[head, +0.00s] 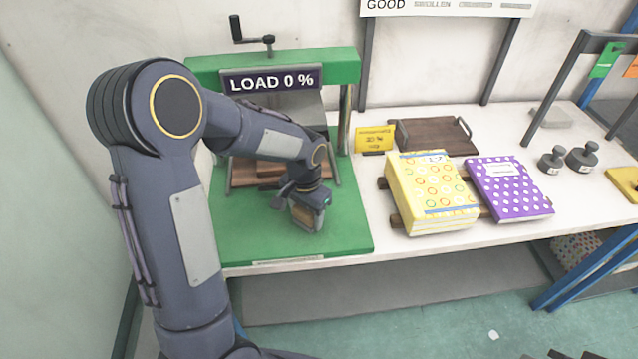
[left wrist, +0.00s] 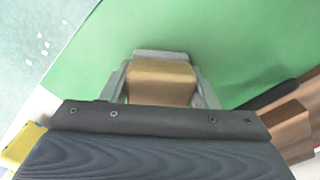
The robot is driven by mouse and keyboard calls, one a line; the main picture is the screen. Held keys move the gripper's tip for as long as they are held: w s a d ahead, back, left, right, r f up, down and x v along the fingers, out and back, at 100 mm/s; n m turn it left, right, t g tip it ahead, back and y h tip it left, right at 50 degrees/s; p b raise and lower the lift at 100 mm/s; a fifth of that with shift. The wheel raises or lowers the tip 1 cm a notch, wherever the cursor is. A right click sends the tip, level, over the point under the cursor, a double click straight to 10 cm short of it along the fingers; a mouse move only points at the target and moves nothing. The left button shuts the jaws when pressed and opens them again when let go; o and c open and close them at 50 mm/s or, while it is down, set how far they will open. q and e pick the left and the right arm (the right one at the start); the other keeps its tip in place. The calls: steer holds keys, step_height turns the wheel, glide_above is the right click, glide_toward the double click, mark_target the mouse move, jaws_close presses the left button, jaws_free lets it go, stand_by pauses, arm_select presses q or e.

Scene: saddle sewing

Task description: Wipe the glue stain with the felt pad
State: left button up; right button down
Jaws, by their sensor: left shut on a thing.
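My left gripper (head: 307,215) reaches down over the front right part of the green press base (head: 345,238). In the left wrist view its fingers (left wrist: 163,85) are shut on a tan block (left wrist: 162,72), which looks like the felt pad. The pad is low over the green surface; I cannot tell whether it touches. I cannot make out a glue stain in either view; the gripper and pad cover part of the green surface. My right gripper is not in view.
The press's "LOAD 0 %" sign (head: 272,79) and wooden boards (head: 240,175) stand behind the gripper. A yellow patterned book stack (head: 432,192) and purple dotted book (head: 508,188) lie to the right. Weights (head: 582,157) stand farther right. Pale scraps (left wrist: 43,45) lie on the floor.

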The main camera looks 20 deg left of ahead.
arm_select(q)
steer(key=shift+w+d, duration=0.2)
steer(key=shift+d, duration=0.15)
step_height(320, 180, up, 4)
steer(key=shift+f+p, duration=0.15)
steer(key=shift+p, duration=0.95)
steer(key=shift+r, duration=0.35)
steer(key=shift+w+d+r+p, duration=0.1)
steer(key=shift+r+p, duration=0.65)
steer(key=shift+p, duration=0.1)
steer(key=shift+r+p, duration=0.95)
steer(key=shift+r, duration=0.3)
